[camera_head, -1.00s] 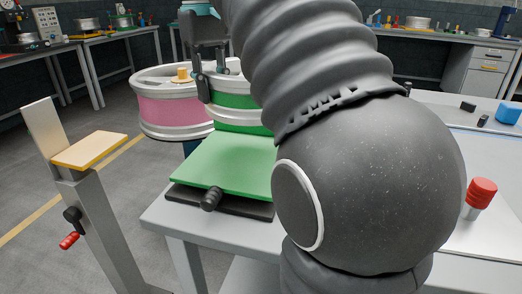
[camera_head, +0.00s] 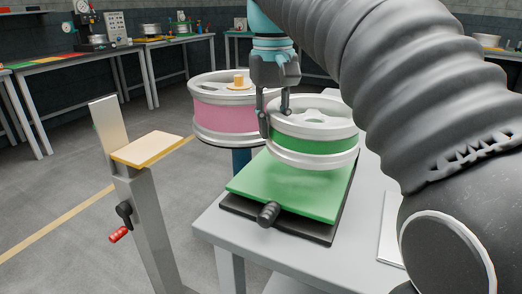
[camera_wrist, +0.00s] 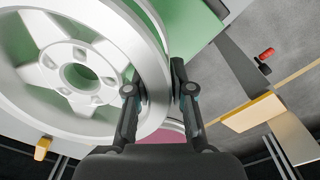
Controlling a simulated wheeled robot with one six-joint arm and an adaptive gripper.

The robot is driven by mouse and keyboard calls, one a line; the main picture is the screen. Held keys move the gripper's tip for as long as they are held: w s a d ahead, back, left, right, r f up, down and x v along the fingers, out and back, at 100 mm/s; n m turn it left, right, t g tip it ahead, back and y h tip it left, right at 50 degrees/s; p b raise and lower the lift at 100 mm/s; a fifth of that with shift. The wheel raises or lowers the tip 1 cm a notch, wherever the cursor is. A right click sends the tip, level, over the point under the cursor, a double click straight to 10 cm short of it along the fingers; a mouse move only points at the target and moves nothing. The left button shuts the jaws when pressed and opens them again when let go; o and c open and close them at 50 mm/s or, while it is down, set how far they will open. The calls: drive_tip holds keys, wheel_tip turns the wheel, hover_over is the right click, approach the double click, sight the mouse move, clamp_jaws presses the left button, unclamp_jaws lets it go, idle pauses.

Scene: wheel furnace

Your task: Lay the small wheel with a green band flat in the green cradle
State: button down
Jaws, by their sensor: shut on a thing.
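The small wheel with a green band (camera_head: 318,147) is silver-rimmed and nearly level, with its spoked face up. It is over the back part of the green cradle (camera_head: 275,195), a flat green plate on a dark base. A shadow lies on the plate below it; I cannot tell for sure whether it touches. My gripper (camera_head: 275,122) points down and is shut on the wheel's left rim. In the wrist view the wheel (camera_wrist: 75,75) fills the left side, its rim between my fingertips (camera_wrist: 158,88). The cradle (camera_wrist: 193,30) shows partly behind it.
A larger wheel with a pink band (camera_head: 222,117) stands close on the left, with a yellow knob on top. A black handle (camera_head: 269,214) sticks out at the cradle's front. A post with a yellow-edged pad (camera_head: 150,147) stands at left. My arm covers the right.

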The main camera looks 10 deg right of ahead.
drive_tip(key=shift+w+a+f+b, duration=0.15)
drive_tip(key=shift+a+f, duration=0.25)
drive_tip(key=shift+f, duration=0.5)
drive_tip(key=shift+w+a+f+b, duration=0.15)
drive_tip(key=shift+a+f, duration=0.2)
drive_tip(key=shift+f, duration=0.55)
drive_tip(key=shift+a+f+b, duration=0.15)
drive_tip(key=shift+a+f, duration=0.25)
drive_tip(key=shift+f, duration=0.5)
drive_tip(key=shift+f, duration=0.1)
drive_tip(key=c, duration=1)
unclamp_jaws()
drive_tip(key=shift+a+r+p, duration=0.15)
drive_tip(key=shift+r+p, duration=0.75)
drive_tip(key=shift+r, duration=5.2)
drive_tip(key=shift+s, duration=0.1)
